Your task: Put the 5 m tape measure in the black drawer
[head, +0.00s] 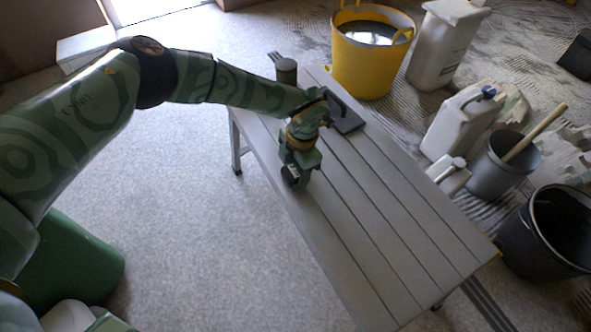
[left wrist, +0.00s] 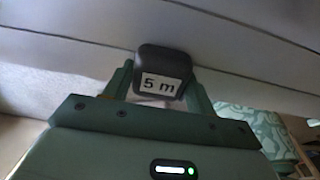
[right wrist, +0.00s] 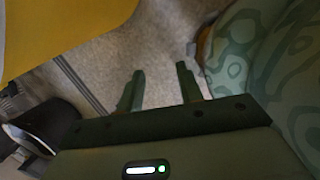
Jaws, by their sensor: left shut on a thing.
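The tape measure (left wrist: 160,72) is a small dark block with a white "5 m" label in the left wrist view. My left gripper (left wrist: 163,85) is shut on it, one finger on each side. In the head view my left gripper (head: 291,177) points down over the left edge of the grey slatted table, and the tape shows only as a dark bit between the fingers. I cannot tell whether it touches the table. A flat black object (head: 348,122) lies on the table behind my wrist, partly hidden; I cannot tell whether it is the black drawer. My right gripper (right wrist: 157,85) is open and empty above the floor.
The table (head: 385,235) is bare towards the front right. A dark cylinder (head: 286,71) stands at its far left corner. A yellow tub (head: 369,60), white jugs (head: 455,122), a grey bucket (head: 490,174) and a black bucket (head: 520,230) stand on the floor to the right.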

